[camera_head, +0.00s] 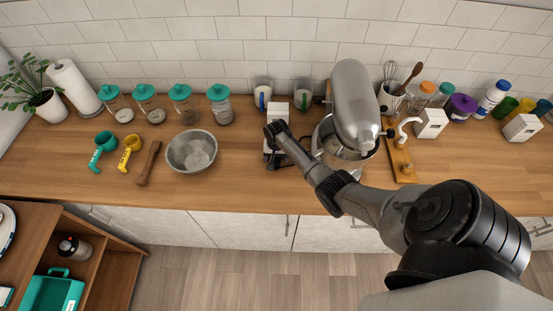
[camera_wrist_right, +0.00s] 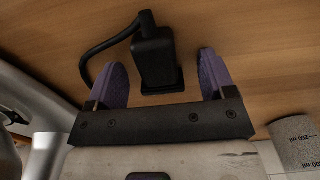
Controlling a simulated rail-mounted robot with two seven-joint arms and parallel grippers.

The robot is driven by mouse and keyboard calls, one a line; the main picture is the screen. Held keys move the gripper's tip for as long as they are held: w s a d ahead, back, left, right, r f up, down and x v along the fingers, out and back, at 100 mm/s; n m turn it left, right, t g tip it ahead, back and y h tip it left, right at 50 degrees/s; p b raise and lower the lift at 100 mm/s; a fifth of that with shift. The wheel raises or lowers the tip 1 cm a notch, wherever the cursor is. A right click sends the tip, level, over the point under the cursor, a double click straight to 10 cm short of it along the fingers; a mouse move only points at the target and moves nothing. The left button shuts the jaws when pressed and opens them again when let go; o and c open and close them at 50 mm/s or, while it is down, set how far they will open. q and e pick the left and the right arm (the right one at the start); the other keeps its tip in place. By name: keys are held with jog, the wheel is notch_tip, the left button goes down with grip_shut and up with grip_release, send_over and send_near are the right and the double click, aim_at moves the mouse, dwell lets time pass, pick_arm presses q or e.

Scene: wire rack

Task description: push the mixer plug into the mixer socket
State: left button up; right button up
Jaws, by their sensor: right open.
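The black mixer plug (camera_wrist_right: 152,60) stands on the wooden counter in the right wrist view, its cord curving off to the left. My right gripper (camera_wrist_right: 163,66) is open, with one purple finger on each side of the plug and visible gaps between them. In the head view my right gripper (camera_head: 275,131) is low over the counter, left of the silver mixer (camera_head: 352,105). It hides the plug there. I cannot make out the mixer socket in either view. My left gripper is not in view.
A metal bowl (camera_head: 192,151) stands left of my right gripper. A white box (camera_head: 280,109) is just behind it, with two mugs near the wall. Teal-lidded jars (camera_head: 181,102) line the back left. The front counter strip is mostly clear.

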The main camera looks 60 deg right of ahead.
jog(key=c, duration=1)
notch_tip(320, 180, up, 9)
jog(key=shift+w+r+p, duration=0.1)
jog(key=shift+w+p, duration=0.05)
jog(key=shift+p, duration=0.45)
notch_tip(320, 180, up, 5)
jog(key=w+d+p, duration=0.2)
jog(key=f, duration=0.2)
jog(key=s+f, duration=0.1)
jog(key=f, duration=0.1)
jog(key=d+f, duration=0.1)
jog(key=f, duration=0.2)
jog(key=shift+s, duration=0.2)
jog(key=shift+w+d+f, duration=0.1)
jog(key=shift+w+f, duration=0.05)
jog(key=shift+f, duration=0.05)
jog(key=shift+w+d+r, duration=0.1)
jog(key=shift+w, duration=0.25)
jog(key=shift+s, duration=0.1)
